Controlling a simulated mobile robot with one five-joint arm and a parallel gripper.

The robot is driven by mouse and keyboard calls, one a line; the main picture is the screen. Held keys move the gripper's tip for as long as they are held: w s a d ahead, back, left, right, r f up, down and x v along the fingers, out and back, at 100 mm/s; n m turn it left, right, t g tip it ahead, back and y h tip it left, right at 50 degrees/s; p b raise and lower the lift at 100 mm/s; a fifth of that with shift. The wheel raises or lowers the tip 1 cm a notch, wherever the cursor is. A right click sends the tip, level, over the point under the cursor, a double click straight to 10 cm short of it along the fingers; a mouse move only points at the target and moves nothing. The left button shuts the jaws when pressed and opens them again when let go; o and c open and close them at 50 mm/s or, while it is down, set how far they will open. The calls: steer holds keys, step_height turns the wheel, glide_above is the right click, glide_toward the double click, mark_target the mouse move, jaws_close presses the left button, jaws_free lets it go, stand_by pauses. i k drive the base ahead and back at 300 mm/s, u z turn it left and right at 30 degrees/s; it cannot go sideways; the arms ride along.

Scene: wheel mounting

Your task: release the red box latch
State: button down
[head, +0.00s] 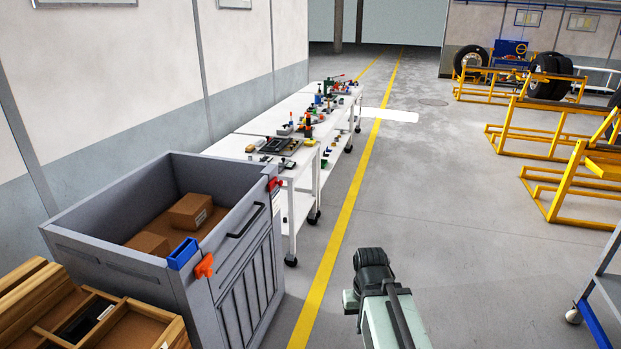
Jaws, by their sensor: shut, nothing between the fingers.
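A large grey open-topped box (107,262) stands at the left. An orange-red latch (204,265) sits at its near front corner, beside a small blue open holder (182,254). A second red latch (274,184) sits at the far front corner. Both latches look apart from my arm; whether they are fastened is too small to tell. My arm shows at the bottom centre, to the right of the box over the floor. The fingers of my gripper do not show.
Two brown cartons (190,211) lie inside the box. A dark handle (246,220) is on its front panel. A wooden divided tray (125,326) is at lower left. White tables (225,146) with parts stand behind. Yellow racks (540,140) stand right. The floor between is clear.

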mark_target(273, 184)
steer(key=z, duration=0.2)
steer(key=i, duration=1.4)
steer(key=u, duration=0.8)
